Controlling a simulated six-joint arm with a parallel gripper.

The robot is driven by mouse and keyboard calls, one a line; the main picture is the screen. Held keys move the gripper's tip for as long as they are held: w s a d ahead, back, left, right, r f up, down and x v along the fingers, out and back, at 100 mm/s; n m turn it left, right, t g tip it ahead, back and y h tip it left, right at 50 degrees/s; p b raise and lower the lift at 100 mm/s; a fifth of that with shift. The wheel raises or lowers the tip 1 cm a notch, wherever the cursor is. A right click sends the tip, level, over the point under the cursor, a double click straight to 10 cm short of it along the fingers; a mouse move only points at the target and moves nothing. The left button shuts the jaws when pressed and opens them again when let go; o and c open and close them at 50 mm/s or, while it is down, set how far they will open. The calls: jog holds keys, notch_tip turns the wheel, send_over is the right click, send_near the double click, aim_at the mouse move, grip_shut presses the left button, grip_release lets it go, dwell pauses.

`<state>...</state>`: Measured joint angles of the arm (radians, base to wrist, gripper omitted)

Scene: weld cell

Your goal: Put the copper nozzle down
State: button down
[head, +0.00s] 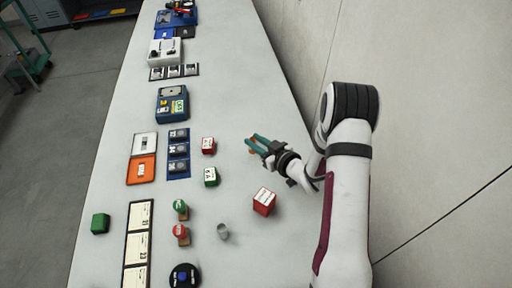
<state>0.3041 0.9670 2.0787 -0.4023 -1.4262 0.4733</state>
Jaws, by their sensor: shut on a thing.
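My gripper (252,142) has teal fingers and is at the middle right of the bench, in the head view. It is shut on a small copper-orange piece, the copper nozzle (251,151), which shows just at the fingertips. The fingers cover part of the nozzle, and its exact tilt is too small to tell. I cannot tell whether it touches the bench (235,100).
Left of my gripper are a red block (208,145), a green block (211,176) and a blue tray (179,176). A larger red block (264,201) and a grey cup (223,231) stand nearer.

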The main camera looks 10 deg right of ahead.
jog(key=shift+f, duration=1.45)
jog(key=c, duration=0.7)
grip_release()
jog(key=shift+f, duration=0.1)
